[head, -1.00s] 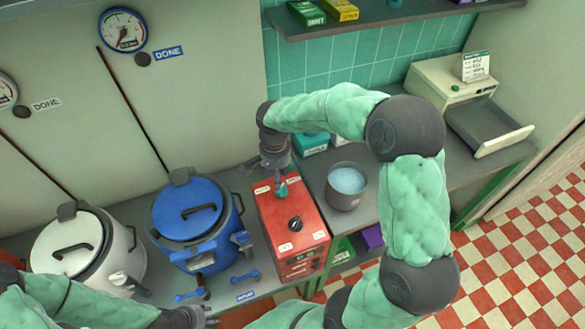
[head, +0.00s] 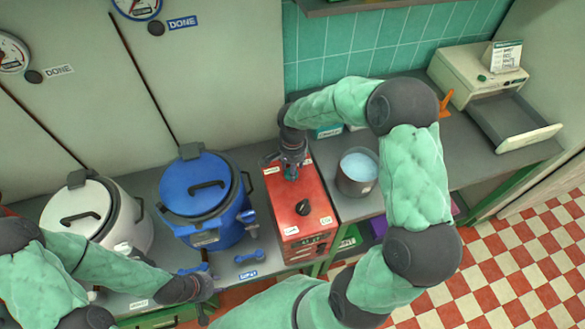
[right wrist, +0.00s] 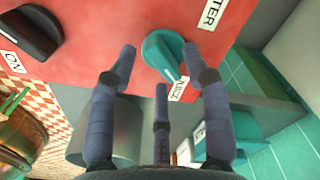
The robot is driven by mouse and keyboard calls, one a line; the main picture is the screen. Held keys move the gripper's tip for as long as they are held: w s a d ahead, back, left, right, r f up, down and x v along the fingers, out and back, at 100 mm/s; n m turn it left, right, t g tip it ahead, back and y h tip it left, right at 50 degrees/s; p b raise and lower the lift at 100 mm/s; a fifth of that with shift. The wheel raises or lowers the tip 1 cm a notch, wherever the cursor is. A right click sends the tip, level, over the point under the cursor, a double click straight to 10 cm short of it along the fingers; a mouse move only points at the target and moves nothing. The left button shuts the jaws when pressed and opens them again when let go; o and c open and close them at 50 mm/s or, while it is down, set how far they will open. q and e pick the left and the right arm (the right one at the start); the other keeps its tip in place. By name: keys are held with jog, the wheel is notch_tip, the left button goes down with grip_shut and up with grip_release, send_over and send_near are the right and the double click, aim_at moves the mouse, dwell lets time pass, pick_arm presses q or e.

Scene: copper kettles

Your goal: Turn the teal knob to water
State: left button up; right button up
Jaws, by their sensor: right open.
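The teal knob (right wrist: 163,55) is on the top face of a red box (head: 287,215); in the head view my right gripper mostly covers it. In the right wrist view its white mark points towards a small lower label (right wrist: 178,88), perhaps "JUICE". A label ending in "TER" (right wrist: 212,14) lies on its other side. My right gripper (head: 291,172) is over the knob, its fingers spread; in the right wrist view the fingertips (right wrist: 160,52) are on either side of the knob, contact unclear. My left gripper (head: 204,292) is low by the blue kettle's front; its finger state is unclear.
A black knob (right wrist: 28,28) with an "ON" label sits on the same red box. A blue kettle (head: 197,200) and a white kettle (head: 82,218) stand to the left. A grey pot (head: 357,173) of pale blue liquid stands close to the right. A cream machine (head: 478,72) is farther right.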

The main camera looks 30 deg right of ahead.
jog(key=shift+f, duration=0.2)
grip_shut()
